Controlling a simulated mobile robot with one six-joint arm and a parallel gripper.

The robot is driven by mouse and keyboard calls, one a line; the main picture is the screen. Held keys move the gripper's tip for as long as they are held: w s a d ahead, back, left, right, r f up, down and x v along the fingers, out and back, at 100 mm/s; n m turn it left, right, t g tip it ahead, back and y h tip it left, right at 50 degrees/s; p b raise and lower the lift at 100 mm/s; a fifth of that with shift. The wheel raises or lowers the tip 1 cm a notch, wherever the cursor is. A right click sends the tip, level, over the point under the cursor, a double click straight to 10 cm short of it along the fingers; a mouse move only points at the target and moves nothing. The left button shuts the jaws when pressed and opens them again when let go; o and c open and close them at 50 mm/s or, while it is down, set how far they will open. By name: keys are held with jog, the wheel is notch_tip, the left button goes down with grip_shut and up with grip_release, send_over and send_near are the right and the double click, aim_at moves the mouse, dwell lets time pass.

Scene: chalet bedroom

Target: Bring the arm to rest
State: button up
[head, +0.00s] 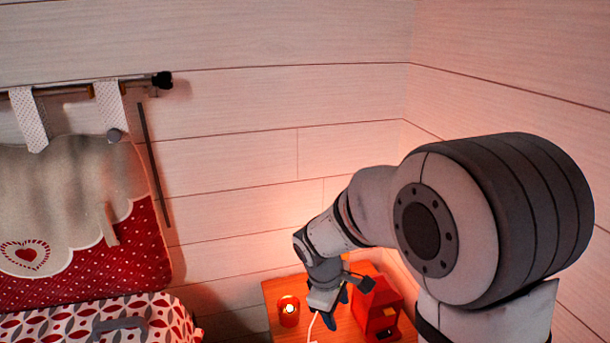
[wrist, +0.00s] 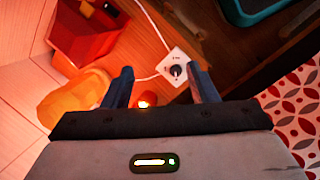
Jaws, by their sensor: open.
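My gripper (head: 334,308) is at the end of my arm, which reaches down over a small wooden table (head: 270,292) in the corner. In the wrist view my gripper (wrist: 162,78) has its two blue fingers spread apart. A white box with a dark round knob (wrist: 175,67) shows between and beyond the fingers, with a white cable leading from it. I see nothing held in the jaws. How far the fingertips are from the white box I cannot tell.
A lit red candle holder (head: 289,314) stands left of my gripper, and a red house-shaped lantern (head: 378,308) right of it. An orange rounded object (wrist: 72,97) shows in the wrist view. A curtain (head: 130,250) hangs at left; the upper wall area is clear.

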jog(key=s+d+r+m+t+y+p, duration=0.1)
jog(key=s+d+r+m+y+p, duration=0.1)
jog(key=s+d+r+m+p, duration=0.3)
jog(key=s+d+r+m, duration=0.3)
jog(key=s+r+m, duration=0.4)
jog(key=s+r, duration=0.2)
jog(key=shift+s+d+r+t+y, duration=0.15)
jog(key=shift+s+r+t+y, duration=0.2)
jog(key=shift+r, duration=0.55)
